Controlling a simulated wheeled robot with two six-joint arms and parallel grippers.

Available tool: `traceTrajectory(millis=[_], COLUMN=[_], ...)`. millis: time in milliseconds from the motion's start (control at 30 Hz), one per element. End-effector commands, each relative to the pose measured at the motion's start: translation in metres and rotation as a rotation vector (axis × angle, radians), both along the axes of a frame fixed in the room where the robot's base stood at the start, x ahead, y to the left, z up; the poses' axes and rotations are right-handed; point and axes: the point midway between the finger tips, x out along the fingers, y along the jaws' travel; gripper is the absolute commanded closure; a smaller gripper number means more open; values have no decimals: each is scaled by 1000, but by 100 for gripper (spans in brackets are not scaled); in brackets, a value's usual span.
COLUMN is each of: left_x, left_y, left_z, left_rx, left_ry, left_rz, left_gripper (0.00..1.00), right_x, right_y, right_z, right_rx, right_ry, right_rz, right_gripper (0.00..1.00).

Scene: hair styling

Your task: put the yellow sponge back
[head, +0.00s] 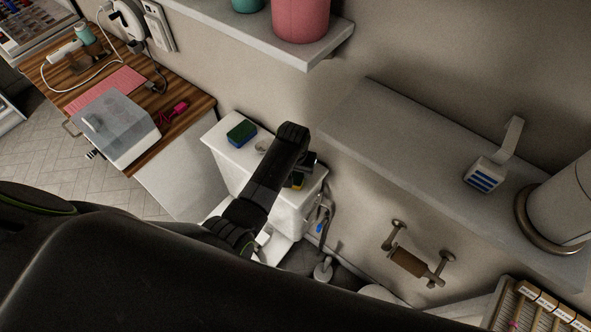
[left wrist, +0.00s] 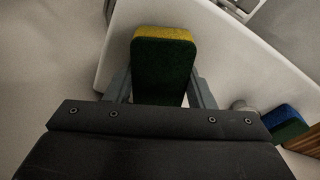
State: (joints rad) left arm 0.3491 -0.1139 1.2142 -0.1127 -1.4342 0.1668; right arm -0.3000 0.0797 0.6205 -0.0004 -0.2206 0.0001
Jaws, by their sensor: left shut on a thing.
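The yellow sponge (left wrist: 164,62), with a dark green scouring side, is between the fingers of my left gripper (left wrist: 162,88) in the left wrist view. My left gripper is shut on it, over the white toilet tank lid (left wrist: 236,72). In the head view my left gripper (head: 305,164) is at the right end of the tank (head: 222,146), and a sliver of the yellow sponge (head: 298,181) shows below it. I cannot tell whether the sponge touches the lid. My right gripper is not in view.
A blue and green sponge (head: 241,132) lies on the left part of the tank lid, beside a round flush button (head: 262,146). A wooden counter (head: 190,103) with a clear-lidded box (head: 115,127) stands left. A grey ledge (head: 400,130) and paper holder (head: 408,262) are right.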

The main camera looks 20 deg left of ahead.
Motion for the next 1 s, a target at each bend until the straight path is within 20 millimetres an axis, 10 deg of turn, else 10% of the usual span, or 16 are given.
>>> traceTrajectory(millis=[100,133,300,667,1000], left_x=[0,0,0,0,-5], left_y=[0,0,0,0,-1], left_z=[-3,-3,-2,3,51], left_rx=[1,0,1,0,-1], left_ry=[1,0,0,-1,-4], left_rz=[0,0,0,0,0], left_gripper=[69,49,29,29,29], right_x=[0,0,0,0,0], right_y=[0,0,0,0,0], right_z=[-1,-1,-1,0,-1], right_rx=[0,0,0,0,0], right_ry=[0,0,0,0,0], right_rz=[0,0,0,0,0], right_gripper=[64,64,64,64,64])
